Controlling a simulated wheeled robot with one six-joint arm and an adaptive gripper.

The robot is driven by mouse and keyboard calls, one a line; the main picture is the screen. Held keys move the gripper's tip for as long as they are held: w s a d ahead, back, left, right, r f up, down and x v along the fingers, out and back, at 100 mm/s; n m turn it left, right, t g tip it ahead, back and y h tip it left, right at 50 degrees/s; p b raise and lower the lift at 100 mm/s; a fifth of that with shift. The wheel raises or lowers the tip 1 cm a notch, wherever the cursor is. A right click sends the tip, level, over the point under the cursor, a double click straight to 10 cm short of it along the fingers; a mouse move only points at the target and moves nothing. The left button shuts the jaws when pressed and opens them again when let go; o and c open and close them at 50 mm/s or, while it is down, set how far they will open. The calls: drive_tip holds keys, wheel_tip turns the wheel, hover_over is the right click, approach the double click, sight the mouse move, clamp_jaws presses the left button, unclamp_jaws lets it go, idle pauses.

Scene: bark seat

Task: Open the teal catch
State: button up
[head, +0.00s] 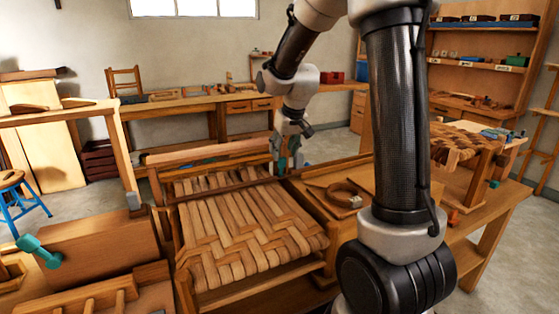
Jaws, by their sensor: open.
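A teal piece (38,250) with two rounded ends sits at the left end of the brown wooden box in the left foreground. It looks like a catch or knob, but I cannot tell its exact form. My gripper (284,168) is at the far right corner of the woven bark seat (250,230), well away from that piece. It points down and is open.
A coil of bark strip (343,194) lies on the bench to the right. A blue stool (18,200) stands at far left. Open floor shows behind the seat.

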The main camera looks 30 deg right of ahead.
sight(282, 158)
drive_tip(key=x, duration=0.4)
drive_tip(key=shift+w+f, duration=0.1)
drive_tip(key=shift+f, duration=0.3)
